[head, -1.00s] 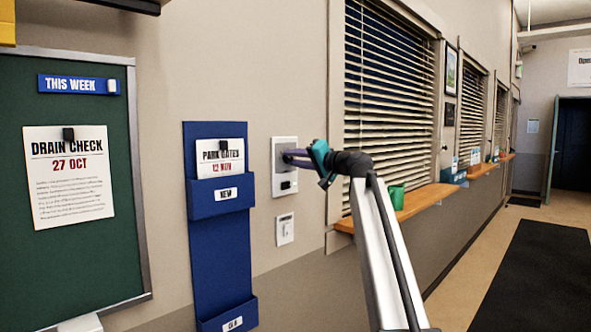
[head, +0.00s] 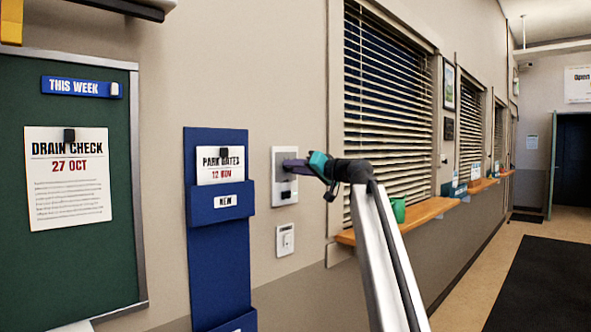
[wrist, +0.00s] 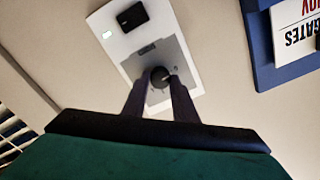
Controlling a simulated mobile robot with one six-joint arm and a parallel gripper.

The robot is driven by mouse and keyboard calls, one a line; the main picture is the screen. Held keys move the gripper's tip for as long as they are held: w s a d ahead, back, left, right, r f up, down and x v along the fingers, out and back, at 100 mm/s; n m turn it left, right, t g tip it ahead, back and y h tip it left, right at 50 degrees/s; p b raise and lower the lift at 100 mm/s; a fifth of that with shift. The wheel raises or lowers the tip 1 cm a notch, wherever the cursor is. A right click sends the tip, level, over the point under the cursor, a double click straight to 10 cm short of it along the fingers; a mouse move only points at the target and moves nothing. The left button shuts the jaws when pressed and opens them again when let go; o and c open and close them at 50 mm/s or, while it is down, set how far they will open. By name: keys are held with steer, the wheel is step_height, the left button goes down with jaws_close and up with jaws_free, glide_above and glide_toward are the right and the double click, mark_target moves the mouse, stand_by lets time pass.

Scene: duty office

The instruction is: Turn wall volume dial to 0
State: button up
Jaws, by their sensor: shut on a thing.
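The wall volume dial (wrist: 160,77) is a small dark round knob on a grey panel in the wrist view. Its white wall plate (wrist: 110,50) also shows in the head view (head: 279,198), right of the blue holder. My gripper (wrist: 161,90) has its two dark fingers on either side of the knob, shut on it. In the head view my gripper (head: 287,165) reaches the plate from the right, and its purple fingers hide the knob. The dial's setting cannot be read.
The blue paper holder (head: 200,260) is to the left. A wooden ledge (head: 430,211) with a green mug (head: 398,210) is to the right.

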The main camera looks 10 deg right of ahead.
steer(key=o, duration=1)
steer(key=shift+o, duration=0.2)
steer(key=shift+s+d, duration=0.1)
steer(key=v, duration=1.3)
steer(key=shift+s+d+p, duration=0.2)
steer(key=shift+p, duration=0.1)
